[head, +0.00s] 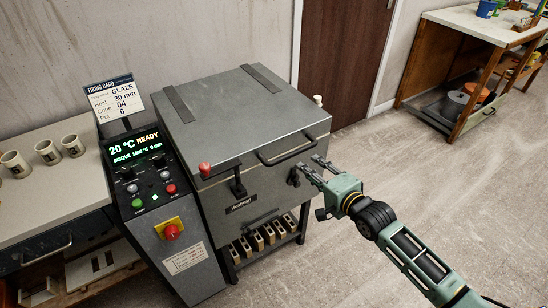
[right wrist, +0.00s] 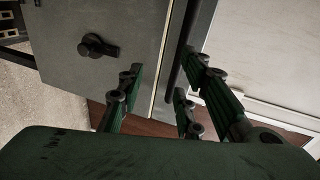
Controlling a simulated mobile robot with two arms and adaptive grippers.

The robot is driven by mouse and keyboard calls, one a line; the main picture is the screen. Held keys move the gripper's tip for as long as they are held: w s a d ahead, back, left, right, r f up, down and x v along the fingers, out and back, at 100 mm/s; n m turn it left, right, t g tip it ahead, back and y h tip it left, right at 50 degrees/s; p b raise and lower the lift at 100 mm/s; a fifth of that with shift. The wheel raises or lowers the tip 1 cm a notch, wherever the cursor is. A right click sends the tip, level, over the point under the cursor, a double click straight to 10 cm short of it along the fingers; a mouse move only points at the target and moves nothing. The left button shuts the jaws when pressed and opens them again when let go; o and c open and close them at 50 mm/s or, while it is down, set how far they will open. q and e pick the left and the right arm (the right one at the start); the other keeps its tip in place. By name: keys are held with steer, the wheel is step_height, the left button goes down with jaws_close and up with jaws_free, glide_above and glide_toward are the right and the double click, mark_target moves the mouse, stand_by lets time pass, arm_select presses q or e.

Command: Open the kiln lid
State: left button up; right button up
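The grey kiln (head: 255,190) stands against the wall with its flat lid (head: 235,105) down. A dark bar handle (head: 287,150) runs along the lid's front edge. My right gripper (head: 313,168) is in front of the kiln's right front corner, just below and right of the handle. Its fingers are apart. In the right wrist view, the handle (right wrist: 182,45) appears as a dark bar between the spread fingers (right wrist: 165,95); contact cannot be told. My left gripper is not in view.
A control panel (head: 150,190) with a firing card (head: 114,97) stands left of the kiln. Pots (head: 47,152) stand on the left table. A black knob (right wrist: 97,46) projects from the kiln front beside my fingers. Floor (head: 400,155) is clear on the right.

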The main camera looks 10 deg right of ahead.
mark_target(294, 155)
steer(key=shift+y, duration=0.5)
steer(key=w+a, duration=0.1)
steer(key=w, duration=0.1)
steer(key=w+a+r, duration=0.1)
steer(key=w, duration=0.1)
steer(key=w+a, duration=0.1)
steer(key=w, duration=0.1)
steer(key=shift+a+r, duration=0.2)
steer(key=shift+a, duration=0.1)
steer(key=shift+w+a+f, duration=0.1)
steer(key=shift+w+a, duration=0.05)
steer(key=shift+w, duration=0.25)
steer(key=shift+w+a+f, duration=0.1)
steer(key=shift+w+a, duration=0.05)
steer(key=shift+w, duration=0.2)
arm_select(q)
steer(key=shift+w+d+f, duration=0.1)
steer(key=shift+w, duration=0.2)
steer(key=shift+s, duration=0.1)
arm_select(e)
jaws_close()
